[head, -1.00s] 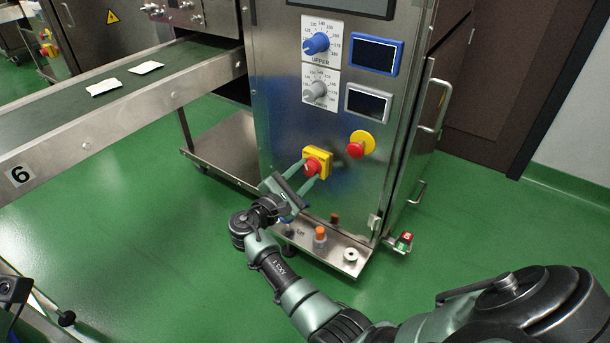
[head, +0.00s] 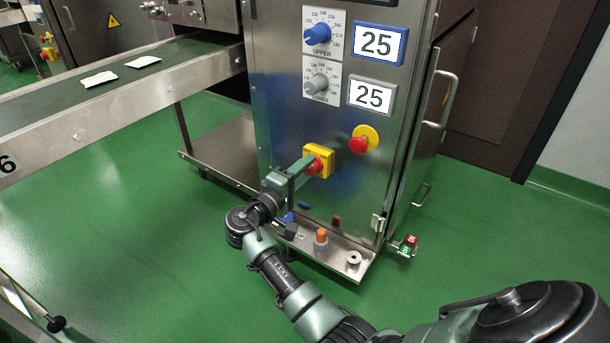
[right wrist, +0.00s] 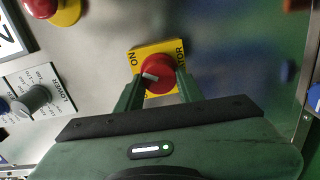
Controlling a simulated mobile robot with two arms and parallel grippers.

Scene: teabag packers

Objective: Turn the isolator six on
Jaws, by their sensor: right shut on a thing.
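The isolator is a red rotary knob (head: 314,166) on a yellow plate (head: 325,152), low on the front of the steel machine that stands by the conveyor marked 6. My right gripper (head: 306,168) is shut on the red knob. In the right wrist view its two fingers are on either side of the knob (right wrist: 158,73), and the word ON shows on the plate (right wrist: 146,52). The upper display (head: 377,45) and lower display (head: 370,95) are both lit and read 25. My left gripper is not in view.
A red emergency button (head: 358,145) on a yellow disc is up and right of the isolator. Blue (head: 317,34) and grey (head: 316,83) dials are above. A steel ledge (head: 335,265) with small fittings juts out below. The conveyor (head: 120,95) carries two white packets.

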